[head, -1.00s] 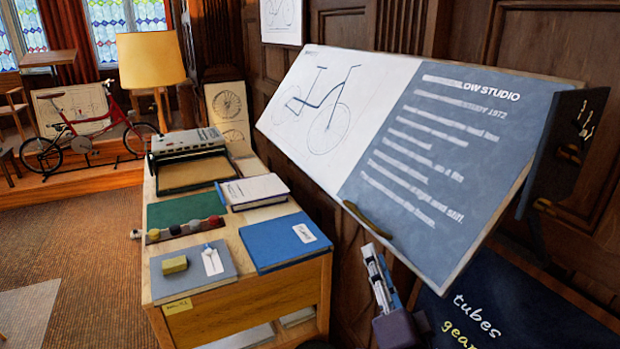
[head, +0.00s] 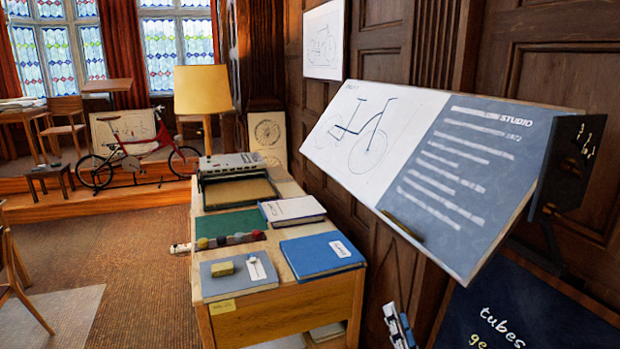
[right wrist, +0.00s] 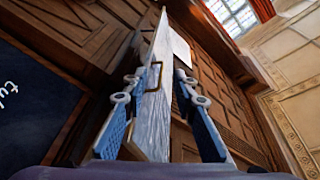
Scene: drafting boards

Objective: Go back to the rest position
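My right gripper (head: 400,325) is at the bottom edge of the head view, below the tilted drafting board (head: 470,185), only partly in frame. In the right wrist view its two blue-padded fingers (right wrist: 158,105) stand apart. The board's edge (right wrist: 152,115) shows between and beyond them, with a brass-coloured handle-like piece (right wrist: 155,77) on it. Nothing is seen held between the fingers. My left gripper is in neither view.
A dark chalkboard (head: 520,310) leans at lower right. Carpet (head: 140,270) left of the desk is clear.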

